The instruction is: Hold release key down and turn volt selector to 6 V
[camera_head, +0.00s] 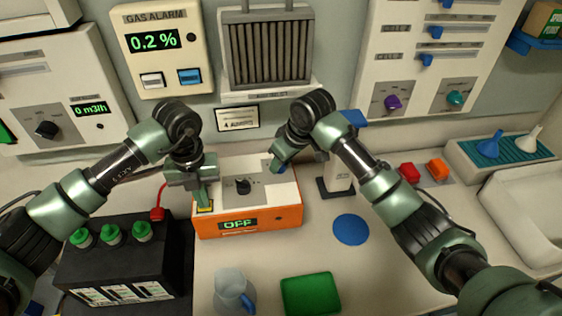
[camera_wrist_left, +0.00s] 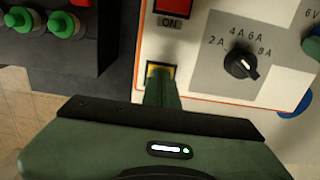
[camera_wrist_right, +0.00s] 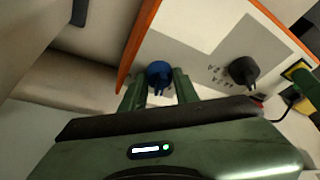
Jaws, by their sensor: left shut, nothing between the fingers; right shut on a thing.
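The orange and white charger (camera_head: 270,222) stands on the counter, its display reading OFF. My left gripper (camera_head: 203,200) is shut and empty, its fingertips on the yellow-framed release key (camera_wrist_left: 153,70); the fingers hide most of the key, so how far down it is cannot be told. My right gripper (camera_head: 278,168) is shut on the blue volt selector (camera_wrist_right: 159,75) at the charger's far right. The selector's pointer is towards the fingers in the right wrist view; its setting is unreadable. A 6V label (camera_wrist_left: 312,14) shows beside the selector.
A black current selector (camera_wrist_left: 241,64) sits between my grippers on the charger's top. A black battery (camera_head: 120,262) with green caps stands left.

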